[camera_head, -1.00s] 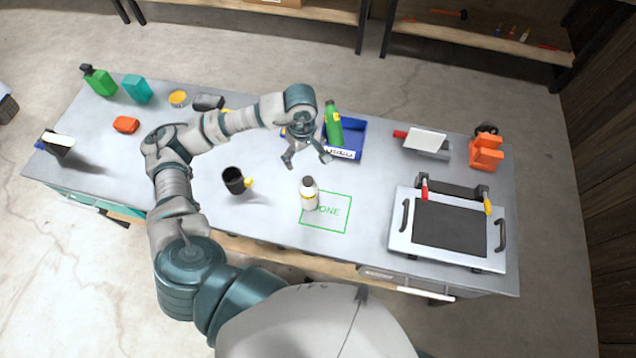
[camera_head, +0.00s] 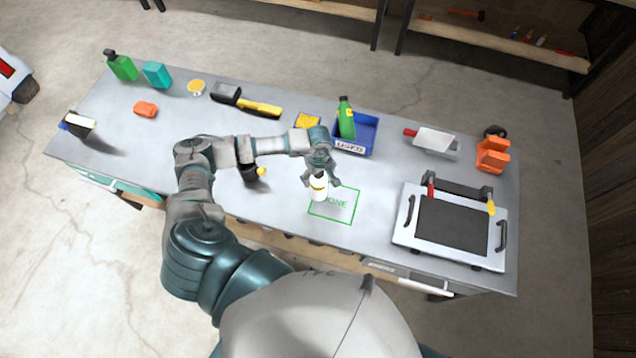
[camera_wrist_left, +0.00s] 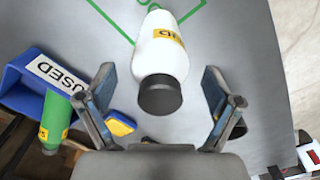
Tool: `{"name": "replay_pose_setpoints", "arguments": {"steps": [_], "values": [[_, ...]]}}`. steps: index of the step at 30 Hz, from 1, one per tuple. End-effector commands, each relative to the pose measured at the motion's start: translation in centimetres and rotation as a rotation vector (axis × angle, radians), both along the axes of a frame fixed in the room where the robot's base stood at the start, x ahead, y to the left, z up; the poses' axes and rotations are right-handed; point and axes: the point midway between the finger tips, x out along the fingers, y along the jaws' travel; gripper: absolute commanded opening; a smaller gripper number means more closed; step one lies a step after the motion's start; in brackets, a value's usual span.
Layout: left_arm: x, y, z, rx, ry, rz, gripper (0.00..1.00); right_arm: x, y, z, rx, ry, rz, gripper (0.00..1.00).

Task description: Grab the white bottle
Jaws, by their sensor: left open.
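The white bottle (camera_head: 318,188) stands upright on the grey workbench, at the left edge of the green-outlined square (camera_head: 345,206). My left gripper (camera_head: 322,183) is open, with its fingers at the bottle's top and the hand partly covering it. In the left wrist view the bottle (camera_wrist_left: 161,55) shows its black cap and a yellow label. It lies between the two open fingers of my left gripper (camera_wrist_left: 160,105), with a gap on both sides. My right gripper is not in view.
A blue bin (camera_head: 368,136) labelled USED, holding a green bottle (camera_head: 346,120), stands behind the gripper. A black cup (camera_head: 249,172) is to the left, partly behind my arm. A framed dark panel (camera_head: 452,226) lies at the right. The bench between bottle and panel is clear.

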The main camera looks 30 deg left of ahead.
Motion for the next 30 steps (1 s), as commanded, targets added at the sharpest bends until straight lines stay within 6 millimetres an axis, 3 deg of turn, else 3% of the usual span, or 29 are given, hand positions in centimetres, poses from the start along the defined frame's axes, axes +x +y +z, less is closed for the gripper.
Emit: {"name": "replay_pose_setpoints", "arguments": {"steps": [8,18,19,30], "values": [[-0.04,0.09,-0.35,-0.001,-0.002,0.0,0.88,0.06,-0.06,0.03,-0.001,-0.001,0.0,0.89],[0.0,0.15,-0.37,-0.002,-0.001,0.001,0.03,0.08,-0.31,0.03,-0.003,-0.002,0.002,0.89],[0.0,0.15,-0.38,-0.001,0.0,0.001,0.0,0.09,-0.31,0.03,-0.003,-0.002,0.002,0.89],[0.09,0.16,-0.02,-0.001,-0.003,0.001,0.0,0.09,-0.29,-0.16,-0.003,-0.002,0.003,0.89]]}}
